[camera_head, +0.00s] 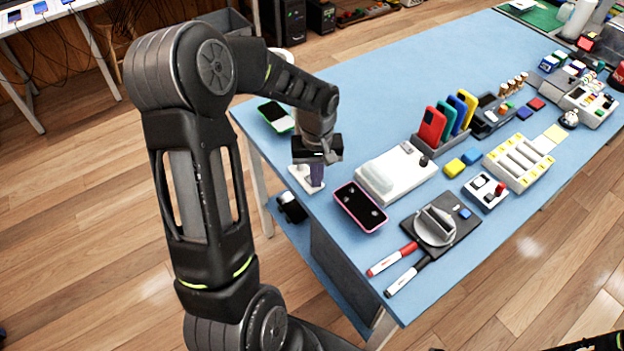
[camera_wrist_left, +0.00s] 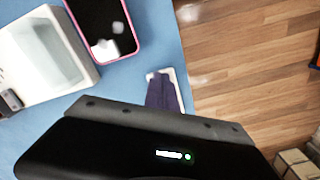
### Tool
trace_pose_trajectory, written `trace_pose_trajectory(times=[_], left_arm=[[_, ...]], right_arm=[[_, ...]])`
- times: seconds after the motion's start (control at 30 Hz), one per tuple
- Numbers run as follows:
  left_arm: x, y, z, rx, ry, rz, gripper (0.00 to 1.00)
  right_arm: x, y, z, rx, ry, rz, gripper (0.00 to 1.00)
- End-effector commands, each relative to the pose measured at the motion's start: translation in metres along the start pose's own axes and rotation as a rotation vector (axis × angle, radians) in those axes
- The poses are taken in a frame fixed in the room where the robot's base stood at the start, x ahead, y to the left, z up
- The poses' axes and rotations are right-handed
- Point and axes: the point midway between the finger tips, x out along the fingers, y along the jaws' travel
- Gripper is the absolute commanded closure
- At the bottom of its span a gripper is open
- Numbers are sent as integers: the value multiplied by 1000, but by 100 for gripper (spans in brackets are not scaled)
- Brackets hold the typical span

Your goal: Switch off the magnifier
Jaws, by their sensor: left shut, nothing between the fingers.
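I cannot pick out the magnifier for certain. A pale rounded part (camera_head: 283,58), perhaps its head, shows behind my left arm in the head view, mostly hidden. My left gripper (camera_head: 317,160) is shut and empty, low over the table's near left edge. Any switch is hidden or too small to tell.
A pink-edged phone (camera_head: 360,206) and a white box (camera_head: 396,172) lie right of the gripper. A green-edged phone (camera_head: 275,116) lies behind it. Markers (camera_head: 392,260), a dark pad (camera_head: 462,242) and upright coloured cases (camera_head: 432,125) crowd the blue table (camera_head: 375,80).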

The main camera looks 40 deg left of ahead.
Motion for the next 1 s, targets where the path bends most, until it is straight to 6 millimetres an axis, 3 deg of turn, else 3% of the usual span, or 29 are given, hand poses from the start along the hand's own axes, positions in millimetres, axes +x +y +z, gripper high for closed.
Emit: trace_pose_trajectory(times=[0.37,1.0], left_arm=[[-4,0,0,0,1,0,100],[-59,0,0,-1,2,0,100]], right_arm=[[-2,-1,0,0,0,0,64],[-37,-14,0,0,0,0,64]])
